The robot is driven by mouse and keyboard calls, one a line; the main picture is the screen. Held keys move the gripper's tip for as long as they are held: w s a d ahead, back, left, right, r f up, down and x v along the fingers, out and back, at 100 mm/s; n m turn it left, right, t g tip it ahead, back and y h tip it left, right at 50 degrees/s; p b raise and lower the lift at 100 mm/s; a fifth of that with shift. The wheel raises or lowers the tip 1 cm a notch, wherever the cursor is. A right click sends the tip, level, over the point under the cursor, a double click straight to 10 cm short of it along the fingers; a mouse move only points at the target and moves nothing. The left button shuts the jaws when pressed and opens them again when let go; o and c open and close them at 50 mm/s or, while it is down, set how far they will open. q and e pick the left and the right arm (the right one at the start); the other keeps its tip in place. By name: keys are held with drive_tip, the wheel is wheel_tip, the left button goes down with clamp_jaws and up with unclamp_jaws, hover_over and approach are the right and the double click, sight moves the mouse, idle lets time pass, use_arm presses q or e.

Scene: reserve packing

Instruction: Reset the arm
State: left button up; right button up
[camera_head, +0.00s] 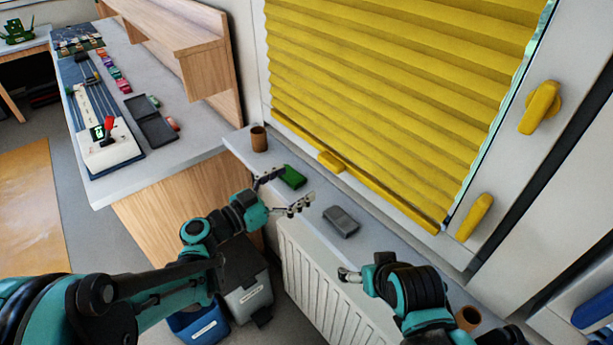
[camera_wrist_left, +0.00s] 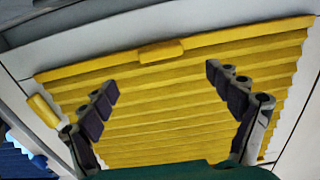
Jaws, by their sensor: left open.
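My left arm reaches in from the left in the head view. Its gripper (camera_head: 284,190) is open and empty, with its fingers spread above the front edge of the windowsill. In the left wrist view the two fingers (camera_wrist_left: 162,82) stand wide apart with only the yellow blind (camera_wrist_left: 165,110) behind them. My right gripper (camera_head: 350,274) shows at the lower right, by the sill's front edge; its jaw opening is too small to make out.
On the windowsill (camera_head: 385,250) lie a green block (camera_head: 292,177) and a grey block (camera_head: 341,221). Brown cups stand at its far end (camera_head: 259,139) and near end (camera_head: 467,318). A radiator (camera_head: 318,290) and bins (camera_head: 250,298) are below. A desk (camera_head: 185,130) stands left.

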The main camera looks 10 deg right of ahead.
use_arm(q)
drive_tip(key=shift+s+a, duration=0.1)
idle(0.4)
use_arm(e)
drive_tip(key=shift+w, duration=0.1)
use_arm(q)
drive_tip(key=s+a+f+n+g+y, duration=0.1)
drive_tip(key=s+a+f+n+y, duration=0.3)
drive_tip(key=s+a+y, duration=0.3)
drive_tip(key=s+a+f+n+g+y, duration=0.1)
drive_tip(key=s+a+f+n+y, duration=0.4)
drive_tip(key=s+a, duration=0.7)
drive_tip(key=a+n+y, duration=0.1)
drive_tip(key=n+y, duration=0.1)
drive_tip(key=y, duration=0.1)
drive_tip(key=shift+a+f+g, duration=0.15)
drive_tip(key=shift+a+g, duration=0.1)
drive_tip(key=shift+g, duration=0.15)
idle(0.6)
